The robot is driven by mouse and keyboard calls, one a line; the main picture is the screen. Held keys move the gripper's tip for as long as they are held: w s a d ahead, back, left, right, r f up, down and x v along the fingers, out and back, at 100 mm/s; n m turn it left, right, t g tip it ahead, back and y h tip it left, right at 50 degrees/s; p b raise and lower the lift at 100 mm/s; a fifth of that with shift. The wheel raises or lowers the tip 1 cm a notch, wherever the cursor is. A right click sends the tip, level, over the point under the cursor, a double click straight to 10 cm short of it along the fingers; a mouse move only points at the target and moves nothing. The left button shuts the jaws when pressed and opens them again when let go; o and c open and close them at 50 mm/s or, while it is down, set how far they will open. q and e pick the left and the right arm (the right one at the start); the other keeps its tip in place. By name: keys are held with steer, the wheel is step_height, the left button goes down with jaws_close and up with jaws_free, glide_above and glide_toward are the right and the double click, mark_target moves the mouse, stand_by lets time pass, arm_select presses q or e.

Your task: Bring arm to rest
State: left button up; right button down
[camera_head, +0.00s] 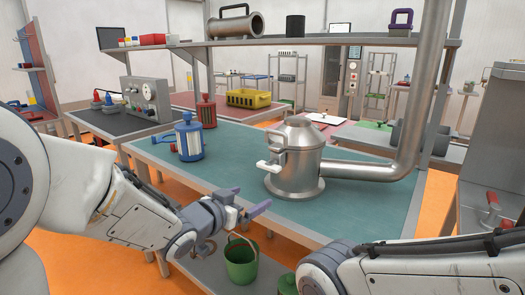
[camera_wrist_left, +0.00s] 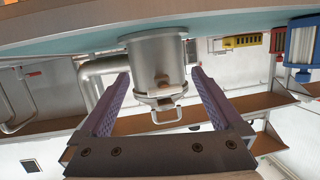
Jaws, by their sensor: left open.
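My left gripper (camera_head: 247,202) is open and empty, in front of the near edge of the teal-topped table (camera_head: 330,214). Its two purple fingers are spread apart in the left wrist view (camera_wrist_left: 160,98). Ahead of it stands a metal vessel (camera_head: 294,165) with a lid, a white handle and a thick pipe to the right. The vessel also shows between the fingers in the left wrist view (camera_wrist_left: 158,65), which appears upside down. My right arm comes in at the lower right of the head view; its gripper is out of frame.
A blue and white canister (camera_head: 189,139) stands on the table's left part. A green bucket (camera_head: 241,260) sits on the lower shelf below my left gripper. The thick pipe (camera_head: 400,130) rises at the right. The table's front left is clear.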

arm_select(q)
steer(key=s+f+m+g+y, duration=0.1)
steer(key=s+f+g+y, duration=0.4)
steer(key=s, duration=1.1)
steer(key=s+f+g+y, duration=0.1)
steer(key=s+f+g, duration=0.6)
steer(key=s, duration=0.8)
step_height(320, 180, up, 16)
steer(key=g+p, duration=0.1)
steer(key=p, duration=1.4)
steer(key=shift+w+r+p, duration=0.15)
steer(key=shift+r+p, duration=0.05)
steer(key=shift+p, duration=0.15)
steer(key=shift+d, duration=0.1)
